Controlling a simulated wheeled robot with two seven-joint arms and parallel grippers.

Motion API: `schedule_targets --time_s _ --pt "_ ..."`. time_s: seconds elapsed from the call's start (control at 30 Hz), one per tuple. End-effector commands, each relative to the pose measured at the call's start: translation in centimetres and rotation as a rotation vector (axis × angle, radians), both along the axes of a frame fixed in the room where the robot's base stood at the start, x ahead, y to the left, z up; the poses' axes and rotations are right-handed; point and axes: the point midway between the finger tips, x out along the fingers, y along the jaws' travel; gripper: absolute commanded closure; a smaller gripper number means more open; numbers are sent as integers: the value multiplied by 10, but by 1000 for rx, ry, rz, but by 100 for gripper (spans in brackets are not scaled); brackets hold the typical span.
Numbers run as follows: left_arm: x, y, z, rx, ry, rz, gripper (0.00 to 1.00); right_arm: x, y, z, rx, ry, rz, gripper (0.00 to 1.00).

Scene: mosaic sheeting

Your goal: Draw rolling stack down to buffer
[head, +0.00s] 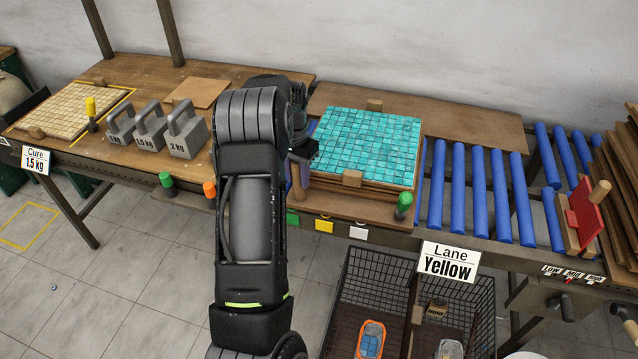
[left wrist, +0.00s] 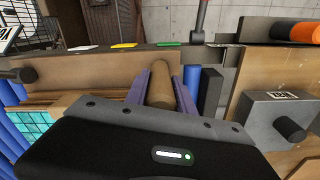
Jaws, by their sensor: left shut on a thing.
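The stack of wooden boards topped by a turquoise mosaic sheet (head: 368,143) sits on a wooden carrier (head: 345,207) at the left end of the blue rollers. A corner of the turquoise sheet also shows in the left wrist view (left wrist: 32,128). My left gripper (head: 302,160) is at the stack's left side. Its fingers are shut on an upright wooden handle (left wrist: 160,88), which also shows in the head view (head: 298,187), partly hidden by the gripper. My right gripper is not in view.
Blue rollers (head: 480,195) run clear right of the stack to a red paddle (head: 585,208) with wooden parts. Grey weights (head: 187,132) and a cream mosaic board (head: 68,110) lie on the left bench. A wire basket (head: 345,300) stands below the "Lane Yellow" sign (head: 447,262).

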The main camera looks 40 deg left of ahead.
Motion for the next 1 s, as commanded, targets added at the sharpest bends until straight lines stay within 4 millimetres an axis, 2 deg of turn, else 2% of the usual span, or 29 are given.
schedule_targets --time_s 0.03,0.2,0.57,0.6,0.83,1.0 --pt "-3 8 -1 5 -2 5 100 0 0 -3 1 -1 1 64" --pt "-9 18 0 4 -2 3 100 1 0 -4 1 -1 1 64" --pt "-9 20 0 3 -2 1 100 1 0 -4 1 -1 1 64" --pt "-9 19 0 3 -2 1 68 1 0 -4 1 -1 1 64" --pt "-9 19 0 1 -2 0 49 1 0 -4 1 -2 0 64" --pt "-9 18 -1 0 -1 0 48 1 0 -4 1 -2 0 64"
